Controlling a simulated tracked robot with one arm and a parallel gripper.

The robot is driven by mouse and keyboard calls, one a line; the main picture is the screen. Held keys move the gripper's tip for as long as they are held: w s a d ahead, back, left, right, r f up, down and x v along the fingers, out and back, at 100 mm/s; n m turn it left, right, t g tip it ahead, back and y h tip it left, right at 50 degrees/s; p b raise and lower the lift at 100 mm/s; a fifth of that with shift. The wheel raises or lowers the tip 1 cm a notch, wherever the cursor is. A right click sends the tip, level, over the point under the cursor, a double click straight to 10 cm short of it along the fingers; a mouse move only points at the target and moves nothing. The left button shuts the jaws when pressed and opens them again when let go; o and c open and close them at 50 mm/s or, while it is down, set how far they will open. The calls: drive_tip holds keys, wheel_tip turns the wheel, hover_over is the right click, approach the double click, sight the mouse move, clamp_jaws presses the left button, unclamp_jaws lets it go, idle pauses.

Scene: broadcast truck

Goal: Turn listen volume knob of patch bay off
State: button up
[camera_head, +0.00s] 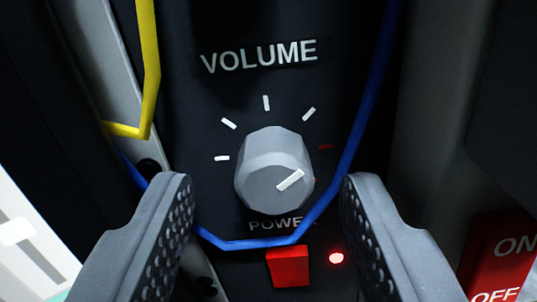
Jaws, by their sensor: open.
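The grey faceted volume knob (270,160) sits on a dark panel (230,105) in the middle of the view, under the printed word VOLUME (260,56). Its white pointer (290,180) slants toward the upper right of the knob's face. White tick marks fan around its left and top, with a red tick (326,147) at its right. My gripper (267,195) is open, with one dotted finger low on each side of the knob. Neither finger appears to touch the knob, though depth is hard to judge.
A blue cable (374,90) runs down the right and loops below the knob, over the POWER label. A red button (289,267) and a lit red light (337,258) sit below. A yellow cable (150,60) hangs at upper left. A red ON/OFF switch (500,265) is at lower right.

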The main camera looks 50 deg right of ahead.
drive_tip(key=shift+w+d, duration=0.3)
drive_tip(key=shift+d, duration=0.2)
